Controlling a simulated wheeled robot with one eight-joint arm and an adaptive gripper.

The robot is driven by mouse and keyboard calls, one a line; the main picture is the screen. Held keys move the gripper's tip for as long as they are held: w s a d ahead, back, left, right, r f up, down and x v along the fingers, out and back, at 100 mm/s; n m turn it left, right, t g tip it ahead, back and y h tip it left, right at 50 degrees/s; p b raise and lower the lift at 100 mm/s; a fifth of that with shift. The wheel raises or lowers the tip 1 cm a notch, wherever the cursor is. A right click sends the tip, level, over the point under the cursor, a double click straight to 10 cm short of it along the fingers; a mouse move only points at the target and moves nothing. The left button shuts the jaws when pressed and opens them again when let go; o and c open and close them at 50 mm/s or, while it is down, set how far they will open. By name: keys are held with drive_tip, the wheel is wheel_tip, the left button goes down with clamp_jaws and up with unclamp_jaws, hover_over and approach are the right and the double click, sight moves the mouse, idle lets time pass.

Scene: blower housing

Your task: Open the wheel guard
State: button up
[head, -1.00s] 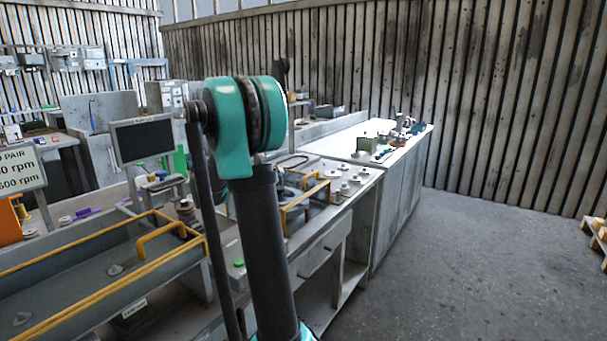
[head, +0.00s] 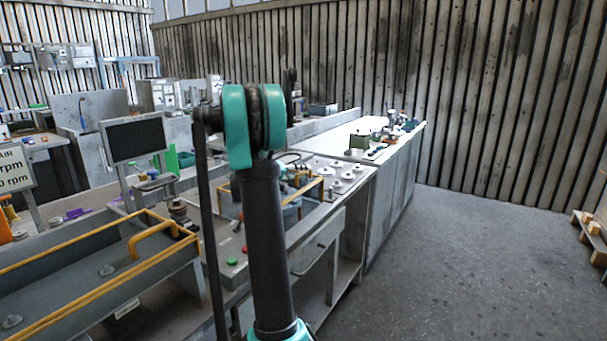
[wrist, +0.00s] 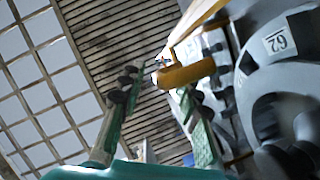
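In the wrist view my gripper (wrist: 158,90) is open, with its two green fingers apart. A yellow bar, seemingly a handle (wrist: 185,74), shows at the right fingertip, its end reaching into the gap. I cannot tell whether they touch. Beside it on the right is a grey rounded housing or wheel (wrist: 285,95) with a "62" label (wrist: 276,41). In the head view a yellow-edged frame (head: 310,188), possibly the wheel guard, stands on the bench, partly behind my arm. My gripper is not clearly seen there.
A long grey tray-like unit with yellow rails (head: 95,262) and a raised yellow handle (head: 155,236) lies at the left. A monitor (head: 135,139) stands behind it. Green (head: 232,262) and red buttons sit near the bench edge.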

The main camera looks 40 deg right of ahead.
drive_tip(key=shift+d+f, duration=0.15)
drive_tip(key=shift+d, duration=0.5)
clamp_jaws()
